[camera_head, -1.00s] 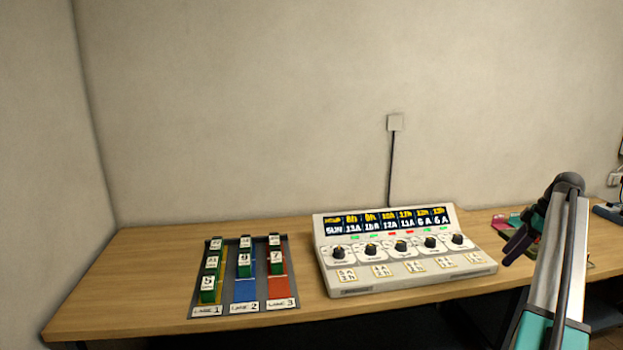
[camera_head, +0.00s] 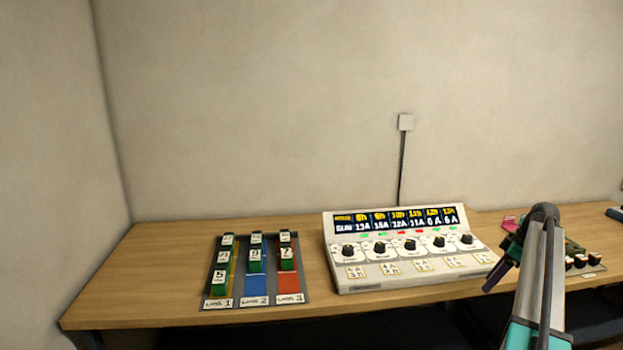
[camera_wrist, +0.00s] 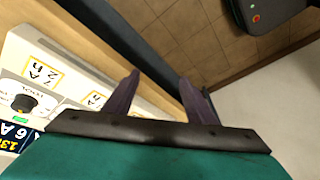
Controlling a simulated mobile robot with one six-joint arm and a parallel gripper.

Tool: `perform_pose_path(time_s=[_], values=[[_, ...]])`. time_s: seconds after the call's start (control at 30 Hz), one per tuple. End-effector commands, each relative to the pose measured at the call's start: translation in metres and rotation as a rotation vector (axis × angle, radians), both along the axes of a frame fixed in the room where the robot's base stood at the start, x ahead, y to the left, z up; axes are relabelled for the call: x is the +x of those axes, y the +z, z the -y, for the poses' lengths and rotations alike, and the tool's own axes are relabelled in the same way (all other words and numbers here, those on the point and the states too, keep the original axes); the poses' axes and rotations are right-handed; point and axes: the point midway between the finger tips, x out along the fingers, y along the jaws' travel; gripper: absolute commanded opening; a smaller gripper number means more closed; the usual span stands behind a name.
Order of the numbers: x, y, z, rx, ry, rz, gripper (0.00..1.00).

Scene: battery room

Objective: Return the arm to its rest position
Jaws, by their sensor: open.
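My gripper (camera_head: 496,276) hangs at the end of my arm at the lower right of the head view, at the right end of the control panel. In the wrist view its two purple fingers (camera_wrist: 160,95) stand apart with nothing between them. They point past the table's front edge, with the tiled floor (camera_wrist: 185,45) beyond. My arm reaches up from the bottom of the head view, bends at a dark elbow joint, and hides part of the table behind it.
A white control panel (camera_head: 400,286) with a display and several black knobs stands mid-table. A three-lane tray (camera_head: 256,301) holding numbered green blocks lies on the left. Dark items (camera_head: 583,262) sit right of my arm. Bare wood (camera_head: 150,270) shows at the table's left.

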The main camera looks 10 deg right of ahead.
Motion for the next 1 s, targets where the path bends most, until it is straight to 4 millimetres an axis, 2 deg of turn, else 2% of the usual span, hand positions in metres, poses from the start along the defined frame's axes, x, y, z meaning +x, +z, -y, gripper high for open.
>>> perform_pose_path(time_s=[0.03, 0.2, 0.47, 0.77, 1.0], values=[[0.003, -0.017, -0.015, 0.008, -0.008, -0.017, 0.51], [0.012, -0.076, -0.065, 0.027, -0.057, -0.092, 0.51], [0.014, -0.165, -0.148, 0.04, -0.139, -0.213, 0.51], [-0.008, -0.256, -0.245, 0.023, -0.225, -0.354, 0.51], [-0.042, -0.319, -0.317, -0.012, -0.291, -0.458, 0.51]])
